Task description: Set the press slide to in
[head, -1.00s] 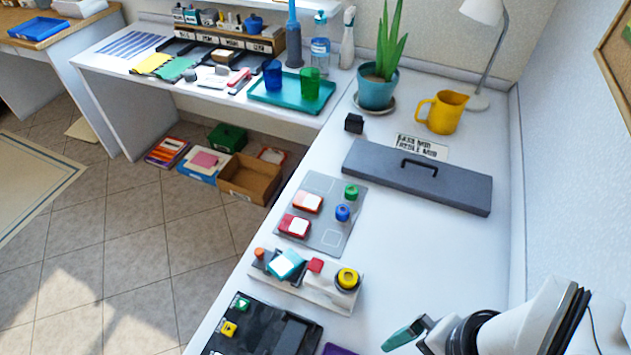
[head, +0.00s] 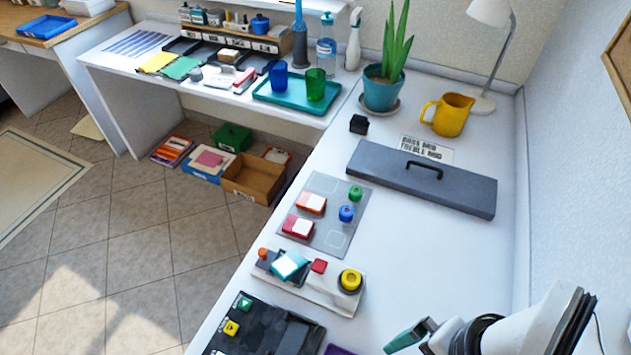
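A small pale device (head: 318,290) stands near the counter's left edge. It carries a teal and white block (head: 289,265) on a dark part, an orange knob (head: 263,253), a red block (head: 319,266) and a yellow ring-shaped knob (head: 350,280). A black device (head: 262,328) with a green button and a yellow button lies in front of it, cut off by the lower edge. I cannot tell for certain which part is the press slide. My gripper (head: 408,337) is at the bottom right, apart from both devices. Its teal fingertip shows, but its opening is hidden.
A grey panel (head: 328,203) with red, orange, green and blue pieces lies behind the pale device. A long grey lid with a handle (head: 425,190), a yellow jug (head: 449,115) and a potted plant (head: 382,93) stand farther back. The counter's right middle (head: 420,265) is clear.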

